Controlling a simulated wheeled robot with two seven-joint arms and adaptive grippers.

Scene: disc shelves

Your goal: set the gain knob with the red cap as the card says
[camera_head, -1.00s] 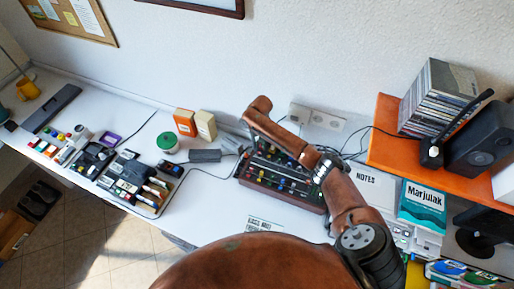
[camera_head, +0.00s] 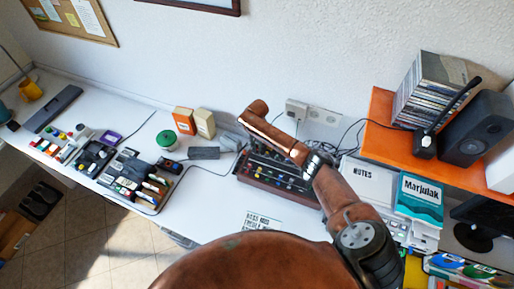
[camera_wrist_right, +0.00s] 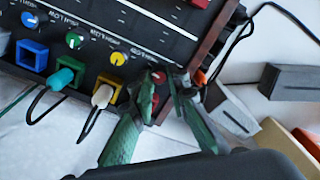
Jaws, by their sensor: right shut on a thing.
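The mixer (camera_head: 268,182), a dark box with wood-coloured sides, stands on the white desk, partly hidden under my right arm. In the right wrist view its panel (camera_wrist_right: 125,22) shows knobs with blue, green and yellow caps above coloured sockets. My right gripper (camera_wrist_right: 161,80) has its green fingers shut on the end knob in that row, the red-capped knob (camera_wrist_right: 158,77); the fingers hide most of it. A red socket shows below, between the fingers. A printed card (camera_head: 263,222) lies in front of the mixer; its words are too small to read surely. My left gripper is out of view.
Cables plug into the green socket (camera_wrist_right: 62,78) and the yellow socket (camera_wrist_right: 103,95) beside my fingers. A dark grey block (camera_wrist_right: 288,82) lies right of the mixer in the wrist view. An orange shelf (camera_head: 385,125) with discs and a speaker stands at right.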

